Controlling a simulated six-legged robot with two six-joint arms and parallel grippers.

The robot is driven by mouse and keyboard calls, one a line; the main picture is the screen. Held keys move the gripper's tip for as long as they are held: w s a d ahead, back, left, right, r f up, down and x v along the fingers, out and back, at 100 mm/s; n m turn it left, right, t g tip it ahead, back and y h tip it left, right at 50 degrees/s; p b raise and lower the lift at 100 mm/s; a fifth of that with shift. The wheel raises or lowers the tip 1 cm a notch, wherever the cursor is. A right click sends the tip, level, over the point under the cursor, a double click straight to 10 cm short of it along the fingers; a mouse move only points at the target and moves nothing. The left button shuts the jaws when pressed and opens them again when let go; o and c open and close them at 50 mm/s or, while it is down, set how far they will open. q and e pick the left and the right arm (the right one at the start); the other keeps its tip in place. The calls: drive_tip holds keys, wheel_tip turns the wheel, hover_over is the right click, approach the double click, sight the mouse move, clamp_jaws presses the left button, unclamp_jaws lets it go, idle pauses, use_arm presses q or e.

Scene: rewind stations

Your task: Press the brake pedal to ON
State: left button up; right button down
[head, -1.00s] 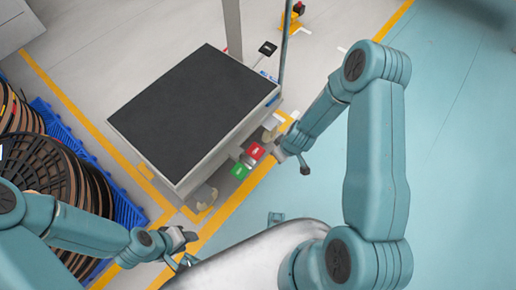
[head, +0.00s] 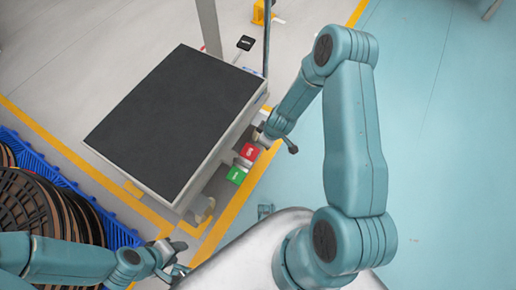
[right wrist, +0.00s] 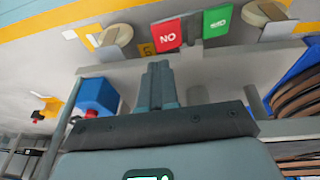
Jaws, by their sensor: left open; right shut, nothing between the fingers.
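The brake pedal has a red pad (head: 249,152) and a green pad (head: 236,175) at the near right side of the dark-topped station (head: 175,120). In the right wrist view the red pad (right wrist: 167,36) shows lettering that reads ON turned upside down, with the green pad (right wrist: 216,20) beside it. My right gripper (head: 262,138) is just beyond the red pad; its shut, empty fingers (right wrist: 158,75) point towards the red pad in the wrist view. I cannot tell whether they touch it. My left gripper (head: 178,258) is open and empty near the station's front corner.
Cable reels (head: 45,205) on a blue pallet (head: 120,236) stand at the left. A black pad (head: 245,43) lies behind the station by a post. A blue box (right wrist: 96,97) shows in the wrist view. Open teal floor (head: 440,150) is at the right.

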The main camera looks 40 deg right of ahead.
drive_tip(key=b+x, duration=0.7)
drive_tip(key=x, duration=0.6)
drive_tip(key=shift+s+d+f, duration=0.3)
drive_tip(key=shift+d+f, duration=0.15)
drive_tip(key=shift+f, duration=0.05)
